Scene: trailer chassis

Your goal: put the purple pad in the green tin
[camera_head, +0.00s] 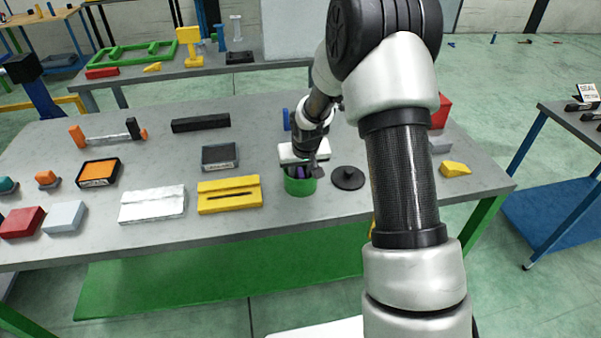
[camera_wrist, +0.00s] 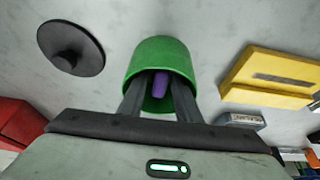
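The green tin (camera_head: 300,187) stands on the grey workbench near its front edge. In the wrist view the tin (camera_wrist: 160,58) has its open mouth towards my gripper. My gripper (camera_wrist: 160,88) has both dark fingers reaching into the mouth of the tin. The purple pad (camera_wrist: 160,85) is between the fingers, inside the tin's mouth, and they appear shut on it. A little of the purple pad (camera_head: 299,172) also shows at the tin's rim in the head view. The pad's lower end and its contact with the tin's floor are hidden.
A black round lid-like disc (camera_head: 348,177) lies just right of the tin. A yellow slotted block (camera_head: 229,194) lies to its left, and a white block (camera_head: 303,151) lies behind it. A dark grey block (camera_head: 220,157) lies further back left.

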